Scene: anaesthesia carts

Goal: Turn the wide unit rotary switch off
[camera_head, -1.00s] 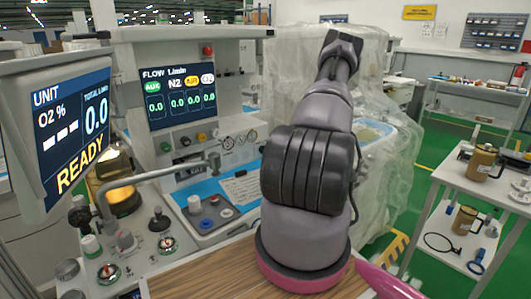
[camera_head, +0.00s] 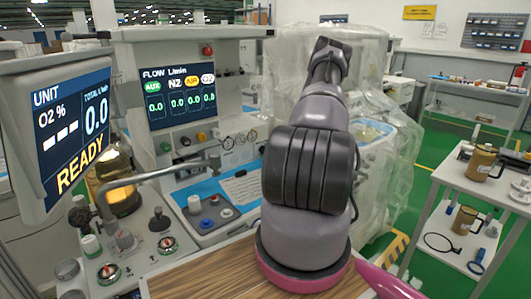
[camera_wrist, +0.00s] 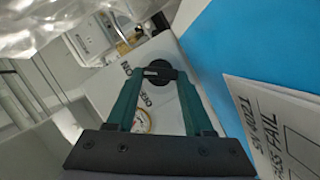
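In the wrist view my gripper (camera_wrist: 160,82) is open, its two green fingers spread. A dark round knob (camera_wrist: 161,70) on a white panel shows between and just beyond the fingertips; I cannot tell whether they touch it. In the head view my arm hides my gripper and this knob. Two rotary switches with red and green marks, one farther back (camera_head: 167,243) and one nearer (camera_head: 108,271), stand on the left unit's counter. Which switch is the wide unit's I cannot tell.
The READY monitor (camera_head: 72,135) and the flow display panel (camera_head: 180,92) stand at left. A bent metal pipe (camera_head: 160,175) crosses above the counter. Clear plastic sheeting (camera_head: 385,180) covers equipment behind my arm. A white paper (camera_wrist: 280,125) lies on a blue surface (camera_wrist: 250,45).

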